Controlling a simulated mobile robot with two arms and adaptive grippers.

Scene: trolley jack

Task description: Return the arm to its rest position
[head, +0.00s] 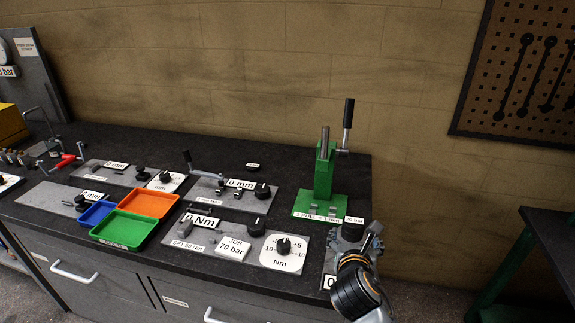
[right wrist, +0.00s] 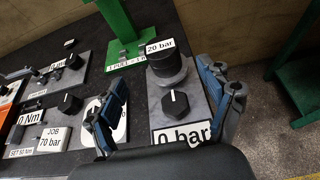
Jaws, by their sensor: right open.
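My right gripper (head: 350,248) is at the right front corner of the bench, its arm coming in from the bottom edge. In the right wrist view its two blue-padded fingers (right wrist: 162,72) are spread apart with nothing between them. Beyond and below the fingers is a grey plate with a black knob (right wrist: 175,103), a black cylinder (right wrist: 160,65) and labels reading 20 bar and 0 bar. In the head view the gripper partly hides this plate. I cannot tell whether a finger touches it. My left gripper is not in view.
A green lever press (head: 325,175) stands just behind the gripper, its black handle upright. Orange (head: 148,203), green (head: 125,229) and blue trays lie left, near plates with knobs (head: 284,247). A dark green-legged table (head: 545,235) stands right, across a floor gap.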

